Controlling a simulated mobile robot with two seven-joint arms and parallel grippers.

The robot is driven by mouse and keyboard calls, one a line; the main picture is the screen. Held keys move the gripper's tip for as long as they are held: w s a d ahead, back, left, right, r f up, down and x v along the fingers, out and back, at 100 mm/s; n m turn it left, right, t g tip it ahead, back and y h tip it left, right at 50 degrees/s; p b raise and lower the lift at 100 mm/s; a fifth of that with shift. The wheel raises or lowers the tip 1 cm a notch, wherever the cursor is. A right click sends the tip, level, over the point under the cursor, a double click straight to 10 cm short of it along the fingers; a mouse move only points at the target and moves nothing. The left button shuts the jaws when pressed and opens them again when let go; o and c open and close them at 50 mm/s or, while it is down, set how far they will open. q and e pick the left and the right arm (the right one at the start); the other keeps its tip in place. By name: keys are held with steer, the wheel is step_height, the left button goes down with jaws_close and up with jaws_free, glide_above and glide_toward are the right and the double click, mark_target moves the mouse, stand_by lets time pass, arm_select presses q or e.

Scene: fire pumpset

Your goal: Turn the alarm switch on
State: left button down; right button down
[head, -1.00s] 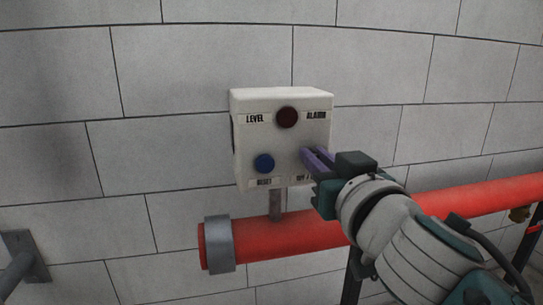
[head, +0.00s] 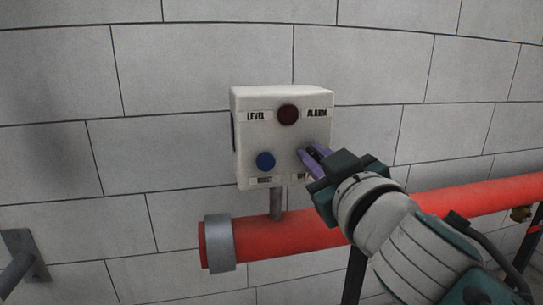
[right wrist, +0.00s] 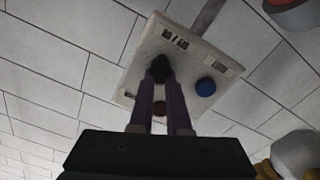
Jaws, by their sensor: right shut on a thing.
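The white alarm box (head: 246,137) stands against the block wall on a short grey post. Its face carries a dark red round light (head: 288,114) at the top and a blue button (head: 265,161) at lower left. My right gripper (head: 312,158) is at the lower right of the face. In the right wrist view its purple fingers (right wrist: 161,85) are shut on a black switch knob (right wrist: 160,68) beside the "OFF / ON" style label, whose text is hard to read. The fingers hide most of the knob in the head view. My left gripper is not in view.
A thick red pipe (head: 282,238) with a grey end collar (head: 219,243) runs below the box and behind my right arm. A grey bracketed pipe (head: 22,262) is at lower left. The wall above and left of the box is clear.

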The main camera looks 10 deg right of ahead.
steer(key=shift+a+f+n, duration=0.1)
steer(key=shift+a+n, duration=0.05)
steer(key=shift+n, duration=1.65)
steer(key=shift+a+f+n, duration=0.1)
steer(key=shift+n, duration=1.7)
steer(key=c, duration=0.9)
jaws_free()
steer(key=shift+s, duration=0.1)
steer(key=s, duration=0.9)
steer(key=shift+s+d, duration=0.2)
steer(key=shift+s, duration=0.2)
